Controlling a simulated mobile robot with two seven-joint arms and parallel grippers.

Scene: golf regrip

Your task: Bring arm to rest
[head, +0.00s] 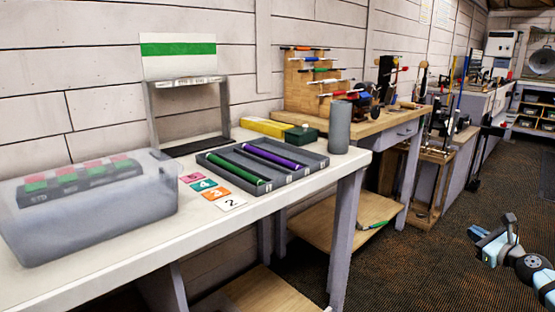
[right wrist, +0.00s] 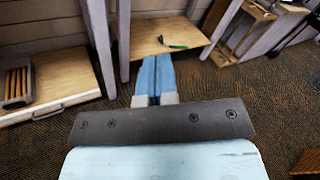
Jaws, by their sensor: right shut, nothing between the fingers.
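My right gripper (head: 478,236) is at the lower right of the head view, out over the dark carpet and well clear of the benches. In the right wrist view its two blue fingers (right wrist: 157,78) lie together with nothing between them. They point toward the wooden lower shelf (right wrist: 168,42) of a bench, where a green-handled tool (right wrist: 172,44) lies. My left gripper is out of view.
A white bench (head: 95,262) carries a translucent bin (head: 95,225), a dark grey tray (head: 300,176) with a green and a purple grip, coloured number cards (head: 212,193) and a grey cylinder (head: 339,128). A wooden workbench (head: 375,125) stands behind. Carpet (head: 420,275) around my gripper is clear.

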